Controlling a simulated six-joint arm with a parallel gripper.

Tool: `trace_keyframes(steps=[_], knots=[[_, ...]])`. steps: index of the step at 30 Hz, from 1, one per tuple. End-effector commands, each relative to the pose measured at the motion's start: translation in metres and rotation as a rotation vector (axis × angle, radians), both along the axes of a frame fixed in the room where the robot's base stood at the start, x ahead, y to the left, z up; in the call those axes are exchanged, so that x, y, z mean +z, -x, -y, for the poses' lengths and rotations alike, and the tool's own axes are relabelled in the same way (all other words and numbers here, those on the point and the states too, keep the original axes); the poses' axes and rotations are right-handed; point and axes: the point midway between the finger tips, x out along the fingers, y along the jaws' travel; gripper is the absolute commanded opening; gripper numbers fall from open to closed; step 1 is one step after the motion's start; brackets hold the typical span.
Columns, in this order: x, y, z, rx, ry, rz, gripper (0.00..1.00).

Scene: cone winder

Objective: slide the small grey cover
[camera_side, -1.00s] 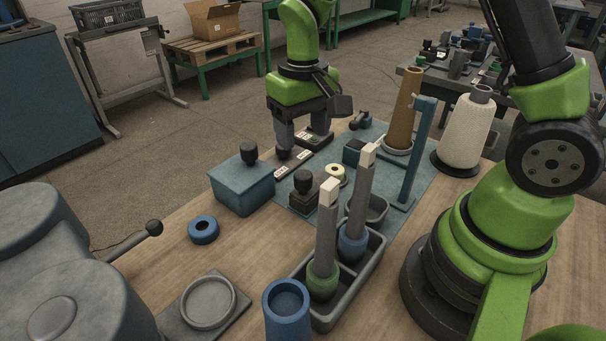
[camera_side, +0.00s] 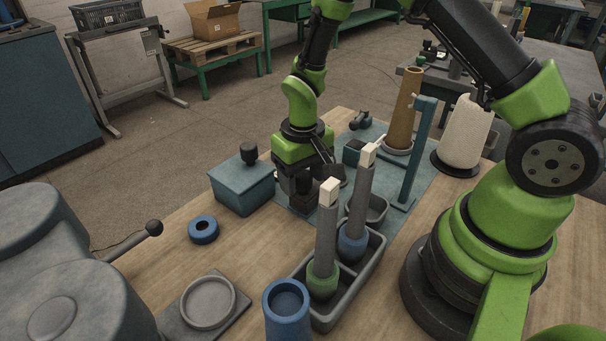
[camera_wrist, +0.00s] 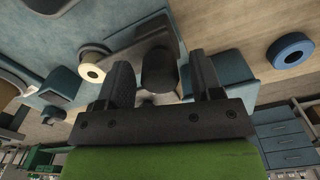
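The small grey cover (camera_wrist: 130,43) is a flat dark grey piece with a rounded end and a dark round knob (camera_wrist: 158,72) on it. It lies on the blue-green mat (camera_wrist: 75,20). My gripper (camera_wrist: 161,72) points down over it, with one finger on each side of the knob. The fingers are open, and gaps show between them and the knob. In the side view my gripper (camera_side: 299,192) is low over the cover and hides nearly all of it. Whether the fingertips touch the cover cannot be told.
A blue-green box (camera_side: 240,188) with a black knob stands close left of my gripper. A grey tray (camera_side: 345,305) with two upright spindles stands close in front. A blue ring (camera_side: 203,230) lies on open wood.

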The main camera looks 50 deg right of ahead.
Motion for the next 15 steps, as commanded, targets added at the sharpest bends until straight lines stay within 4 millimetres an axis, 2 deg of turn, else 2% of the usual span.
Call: trace_keyframes(steps=[1, 7, 8, 11, 15], knots=[[0.0, 0.0, 0.0, 0.0, 0.0, 0.0, 0.49], [0.0, 0.0, 0.0, 0.0, 0.0, 0.0, 0.03], [0.0, 0.0, 0.0, 0.0, 0.0, 0.0, 0.0], [0.0, 0.0, 0.002, -0.001, 0.0, 0.0, 0.0], [0.0, 0.0, 0.024, -0.009, 0.0, 0.0, 0.0]])
